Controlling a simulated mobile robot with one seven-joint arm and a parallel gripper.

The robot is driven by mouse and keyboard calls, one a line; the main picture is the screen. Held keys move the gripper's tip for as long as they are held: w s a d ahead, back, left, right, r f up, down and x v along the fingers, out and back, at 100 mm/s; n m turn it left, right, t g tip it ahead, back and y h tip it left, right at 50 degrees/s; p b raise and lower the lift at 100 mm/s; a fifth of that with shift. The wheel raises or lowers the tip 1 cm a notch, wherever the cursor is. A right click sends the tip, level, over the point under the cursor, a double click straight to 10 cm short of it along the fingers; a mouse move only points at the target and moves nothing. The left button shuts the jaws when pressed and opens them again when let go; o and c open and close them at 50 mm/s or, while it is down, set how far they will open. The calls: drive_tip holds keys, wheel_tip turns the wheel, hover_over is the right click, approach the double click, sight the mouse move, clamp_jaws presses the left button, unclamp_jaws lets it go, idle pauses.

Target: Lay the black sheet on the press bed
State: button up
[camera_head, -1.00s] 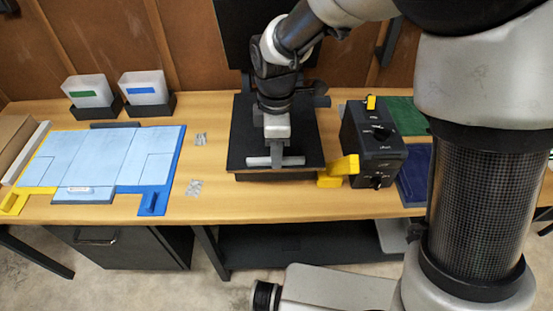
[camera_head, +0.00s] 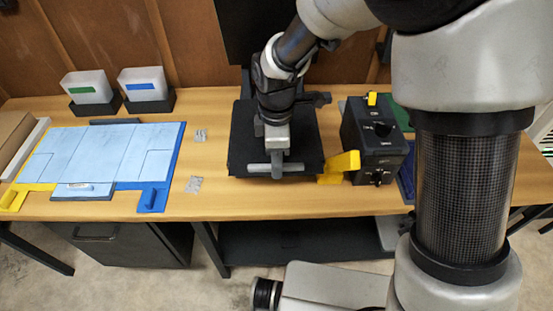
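The press bed (camera_head: 310,168) is a black square platform on the table, right of centre. Its top looks flat and black, and I cannot clearly tell the black sheet from the bed surface by colour. My gripper (camera_head: 277,170) points down at the near edge of this black square, at or just above it. A grey crossbar shows at its end. The finger gap is too small to see, so I cannot tell whether it grips the sheet. My wrist hides the middle and back of the square.
A black control box (camera_head: 374,140) and a yellow lever (camera_head: 340,166) stand close right of the bed. A light-blue panelled board (camera_head: 95,155) lies left. Two small silver packets (camera_head: 194,184) lie between. Two labelled bins (camera_head: 146,88) stand at the back left.

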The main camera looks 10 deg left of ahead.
wheel_tip(320, 180, up, 12)
drive_tip(key=p, duration=0.1)
drive_tip(key=shift+r, duration=0.2)
drive_tip(key=s+d+r+m+t, duration=0.2)
drive_tip(key=d+r+m, duration=0.3)
drive_tip(key=d, duration=0.2)
drive_tip(key=s+d+r+m+t, duration=0.1)
drive_tip(key=s+d+r+m, duration=0.1)
drive_tip(key=d+r+m, duration=0.35)
drive_tip(key=s+d+m+t, duration=0.2)
drive_tip(key=s+d+m, duration=0.5)
drive_tip(key=d+m, duration=0.3)
drive_tip(key=shift+s+d+t, duration=0.3)
drive_tip(key=shift+s+d, duration=0.05)
drive_tip(key=shift+d, duration=0.25)
